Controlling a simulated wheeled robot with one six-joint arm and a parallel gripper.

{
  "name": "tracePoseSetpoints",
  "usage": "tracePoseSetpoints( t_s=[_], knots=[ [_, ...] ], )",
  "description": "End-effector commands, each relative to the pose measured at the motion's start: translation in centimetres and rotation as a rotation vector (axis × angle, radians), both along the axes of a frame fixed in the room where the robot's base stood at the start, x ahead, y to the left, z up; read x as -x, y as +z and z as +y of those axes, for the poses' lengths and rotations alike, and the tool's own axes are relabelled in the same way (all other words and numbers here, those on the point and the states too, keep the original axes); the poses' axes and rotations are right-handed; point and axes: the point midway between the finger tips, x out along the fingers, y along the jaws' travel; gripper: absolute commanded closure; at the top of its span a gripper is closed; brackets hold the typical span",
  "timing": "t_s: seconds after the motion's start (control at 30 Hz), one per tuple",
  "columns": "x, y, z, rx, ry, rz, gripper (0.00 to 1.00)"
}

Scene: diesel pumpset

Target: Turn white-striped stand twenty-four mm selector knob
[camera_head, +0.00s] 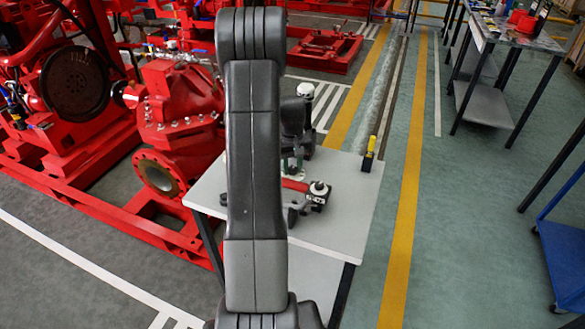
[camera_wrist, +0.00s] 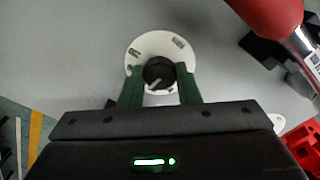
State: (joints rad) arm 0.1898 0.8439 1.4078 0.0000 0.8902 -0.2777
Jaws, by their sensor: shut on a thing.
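In the wrist view, the selector knob (camera_wrist: 158,70) is a round black knob with a short white stripe on its lower side, pointing down and slightly left. It sits at the middle of a round white stand (camera_wrist: 144,44) with two small dark slots. My gripper (camera_wrist: 160,78) has its two green fingers on either side of the knob and is shut on it. The knob itself is too small or hidden there.
The grey table (camera_head: 345,225) holds a red-and-black tool (camera_head: 318,194) close to my gripper and a yellow-and-black object (camera_head: 369,154) at its right edge. In the wrist view, a red rounded thing (camera_wrist: 268,12) is at upper right. Red pump machinery (camera_head: 180,105) stands left.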

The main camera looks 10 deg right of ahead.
Motion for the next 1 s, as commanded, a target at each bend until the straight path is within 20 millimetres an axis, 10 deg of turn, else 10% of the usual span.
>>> tracePoseSetpoints(
  t_s=[0.83, 0.87, 1.0],
  knots=[
    [-0.06, 0.12, -0.02, 0.001, -0.159, -0.002, 0.93],
    [-0.06, 0.12, -0.02, 0.001, -0.159, -0.002, 0.66],
    [-0.04, 0.09, -0.03, 0.001, -0.159, -0.002, 0.48]
  ],
)
